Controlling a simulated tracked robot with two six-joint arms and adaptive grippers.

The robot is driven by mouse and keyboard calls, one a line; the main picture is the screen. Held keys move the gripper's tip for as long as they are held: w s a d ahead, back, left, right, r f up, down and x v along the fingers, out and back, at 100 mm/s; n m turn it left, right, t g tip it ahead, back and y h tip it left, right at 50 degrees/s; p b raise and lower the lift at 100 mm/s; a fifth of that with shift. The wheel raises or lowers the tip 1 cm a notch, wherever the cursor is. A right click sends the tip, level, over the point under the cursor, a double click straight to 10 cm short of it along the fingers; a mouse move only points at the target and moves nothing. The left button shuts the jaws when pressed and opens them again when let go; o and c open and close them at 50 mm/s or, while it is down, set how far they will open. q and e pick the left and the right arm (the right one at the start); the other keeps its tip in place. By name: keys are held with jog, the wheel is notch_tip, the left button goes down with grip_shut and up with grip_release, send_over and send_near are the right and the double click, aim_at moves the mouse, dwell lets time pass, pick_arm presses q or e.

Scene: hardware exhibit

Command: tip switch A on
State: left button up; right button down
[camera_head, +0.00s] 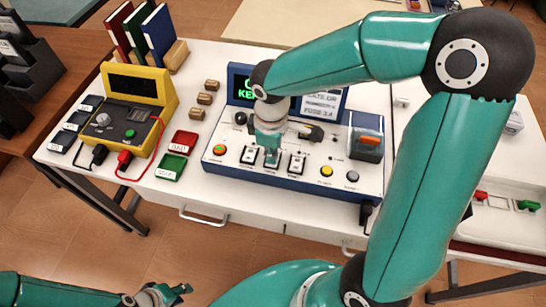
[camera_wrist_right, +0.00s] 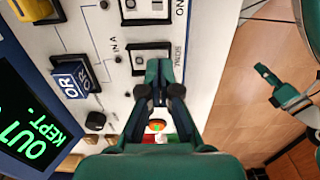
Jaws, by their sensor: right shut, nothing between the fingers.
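The blue-edged control panel (camera_head: 340,176) has a row of rocker switches: a left one (camera_head: 249,155), a middle one (camera_head: 272,158) and a right one (camera_head: 296,162). The head view is too small to read which is switch A. My right gripper (camera_head: 270,158) is shut and empty, pointing down at the middle switch. In the right wrist view its fingertips (camera_wrist_right: 152,68) lie over or against a white-framed switch (camera_wrist_right: 138,62); contact cannot be told. An "IN A" label (camera_wrist_right: 115,42) is beside it. My left gripper (camera_head: 182,291) is open and empty, off the table's front.
A lit display (camera_head: 242,88) stands at the panel's back.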

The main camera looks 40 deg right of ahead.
jog(key=shift+f+b, duration=0.65)
jog(key=shift+f, duration=0.15)
jog(key=shift+r, duration=0.2)
jog(key=shift+r+p, duration=2.95)
jog(key=shift+r, duration=0.45)
